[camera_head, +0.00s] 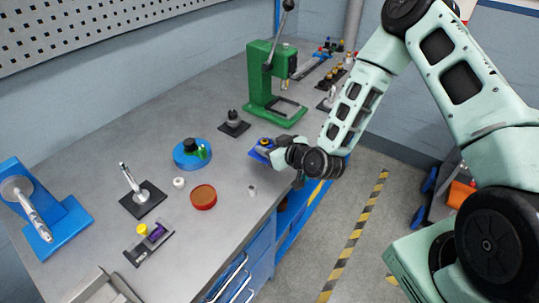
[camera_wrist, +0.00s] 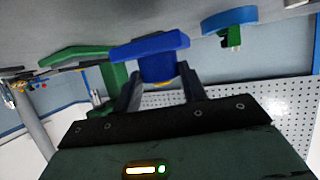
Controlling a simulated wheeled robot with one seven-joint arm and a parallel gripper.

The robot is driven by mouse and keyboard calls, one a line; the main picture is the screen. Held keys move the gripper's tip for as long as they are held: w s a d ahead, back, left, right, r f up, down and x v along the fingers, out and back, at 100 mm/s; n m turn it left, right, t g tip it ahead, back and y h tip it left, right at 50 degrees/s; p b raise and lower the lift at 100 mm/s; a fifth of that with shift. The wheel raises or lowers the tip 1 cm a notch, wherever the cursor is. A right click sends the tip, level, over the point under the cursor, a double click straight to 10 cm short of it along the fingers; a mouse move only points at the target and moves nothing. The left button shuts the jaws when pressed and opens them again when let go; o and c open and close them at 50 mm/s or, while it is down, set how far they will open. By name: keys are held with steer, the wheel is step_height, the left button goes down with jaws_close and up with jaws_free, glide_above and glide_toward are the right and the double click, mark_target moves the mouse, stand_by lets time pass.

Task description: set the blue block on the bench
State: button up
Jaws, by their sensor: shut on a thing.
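The blue block (camera_head: 257,153) has a wide flat base and a narrower upper part with a yellow piece on top. My gripper (camera_head: 275,151) is shut on it from the right, at the near-right side of the grey bench (camera_head: 225,182). In the wrist view the block (camera_wrist: 151,46) shows between the two dark fingers of my gripper (camera_wrist: 162,82), its wide base toward the bench surface. The block looks level and very close to the bench. I cannot tell whether its base touches the surface.
A green lever press (camera_head: 259,85) stands behind. A black-based knob (camera_head: 234,124) and a round blue holder (camera_head: 184,161) are left of the block. A red disc (camera_head: 203,198) and small white cylinder (camera_head: 252,191) lie nearer. Bare bench separates them.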

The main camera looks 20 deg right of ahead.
steer(key=shift+f+p, duration=0.5)
steer(key=shift+f, duration=1.5)
steer(key=shift+f, duration=0.2)
steer(key=o, duration=1.3)
steer(key=shift+r, duration=0.1)
